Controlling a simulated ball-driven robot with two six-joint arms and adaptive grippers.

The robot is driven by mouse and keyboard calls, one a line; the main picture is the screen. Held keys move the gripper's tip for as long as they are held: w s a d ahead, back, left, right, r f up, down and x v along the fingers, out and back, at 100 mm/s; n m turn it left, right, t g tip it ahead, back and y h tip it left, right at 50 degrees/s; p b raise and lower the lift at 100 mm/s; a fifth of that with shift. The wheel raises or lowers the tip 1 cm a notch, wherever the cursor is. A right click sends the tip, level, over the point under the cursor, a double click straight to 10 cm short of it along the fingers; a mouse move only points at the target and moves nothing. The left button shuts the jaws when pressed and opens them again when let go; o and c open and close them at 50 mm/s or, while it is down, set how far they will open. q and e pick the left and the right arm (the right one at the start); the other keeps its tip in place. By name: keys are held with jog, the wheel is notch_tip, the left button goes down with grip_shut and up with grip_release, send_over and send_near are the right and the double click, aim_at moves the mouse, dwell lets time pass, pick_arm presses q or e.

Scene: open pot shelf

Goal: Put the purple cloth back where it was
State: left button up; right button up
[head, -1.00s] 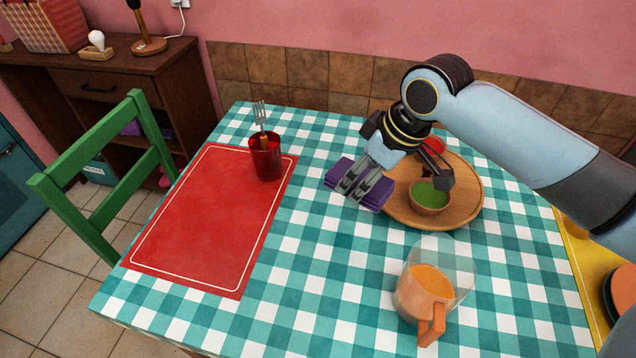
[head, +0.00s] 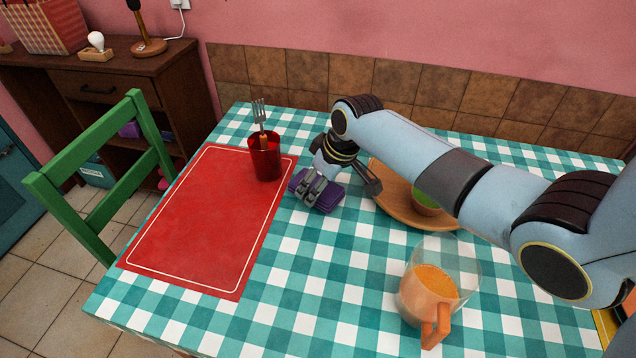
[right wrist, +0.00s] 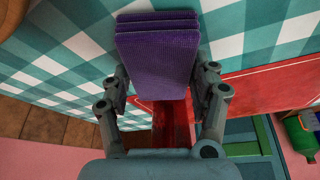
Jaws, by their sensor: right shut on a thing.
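The folded purple cloth (head: 326,197) is in my right gripper (head: 314,190), just right of the red cup in the head view. The gripper is shut on the cloth. In the right wrist view the cloth (right wrist: 157,55) shows as a stack of layers between the two fingers (right wrist: 163,95). The checked tablecloth lies behind it. I cannot tell whether the cloth touches the table. My left gripper is in neither view.
A red cup (head: 265,160) with a fork stands on the red placemat (head: 200,220). A wooden tray (head: 395,205) with a green-filled bowl (head: 426,203) is partly behind my arm. An orange-filled pitcher (head: 430,295) stands at the front. The table's middle front (head: 310,290) is clear.

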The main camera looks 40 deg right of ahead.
jog(key=o, duration=1.2)
jog(key=shift+r, duration=0.25)
jog(key=p+v, duration=0.2)
jog(key=v, duration=0.9)
jog(key=shift+s+d+r, duration=0.1)
jog(key=shift+s+r, duration=0.1)
jog(key=shift+r, duration=0.05)
